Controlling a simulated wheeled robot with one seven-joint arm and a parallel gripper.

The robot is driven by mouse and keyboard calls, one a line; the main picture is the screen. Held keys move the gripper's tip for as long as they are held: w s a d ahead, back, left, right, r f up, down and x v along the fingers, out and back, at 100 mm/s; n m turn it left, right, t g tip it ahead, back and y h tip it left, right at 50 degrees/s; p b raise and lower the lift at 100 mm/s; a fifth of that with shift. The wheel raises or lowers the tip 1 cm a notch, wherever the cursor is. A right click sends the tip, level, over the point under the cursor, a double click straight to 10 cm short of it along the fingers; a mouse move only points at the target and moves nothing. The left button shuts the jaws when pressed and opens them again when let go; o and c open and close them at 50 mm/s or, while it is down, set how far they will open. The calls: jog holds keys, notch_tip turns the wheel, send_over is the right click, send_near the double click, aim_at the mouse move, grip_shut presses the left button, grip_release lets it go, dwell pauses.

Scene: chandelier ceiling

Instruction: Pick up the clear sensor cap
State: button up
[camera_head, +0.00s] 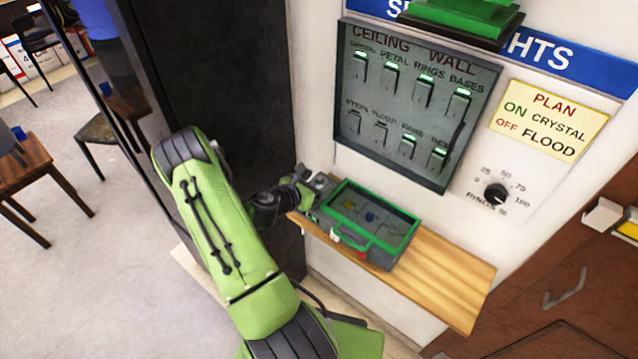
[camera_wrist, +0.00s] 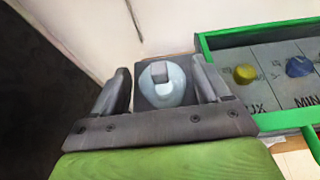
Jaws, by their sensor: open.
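The clear sensor cap (camera_wrist: 172,93) looks like a pale blue, see-through dome with a small grey block at its top. It sits on a dark grey part beside the green-rimmed case. My gripper (camera_wrist: 163,84) is open, with one finger on each side of the cap. I cannot tell whether either finger touches it. In the head view my gripper (camera_head: 303,186) is at the left end of the case, and the cap is too small there to make out clearly.
The grey case with a green rim (camera_head: 411,225) lies on a wooden shelf (camera_head: 445,275). A yellow knob (camera_wrist: 245,74) and a blue knob (camera_wrist: 299,66) are inside it. A switch panel (camera_head: 415,100) hangs on the wall above, and a dark cabinet (camera_head: 225,75) stands left.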

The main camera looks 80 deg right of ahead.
aim_at(318, 182)
jog(key=x, duration=0.3)
jog(key=shift+s+d+f, duration=0.1)
jog(key=shift+s+d, duration=0.05)
jog(key=shift+d, duration=0.05)
jog(key=shift+a, duration=0.15)
jog(key=shift+c, duration=0.2)
jog(key=c, duration=0.8)
jog(key=shift+o, duration=0.2)
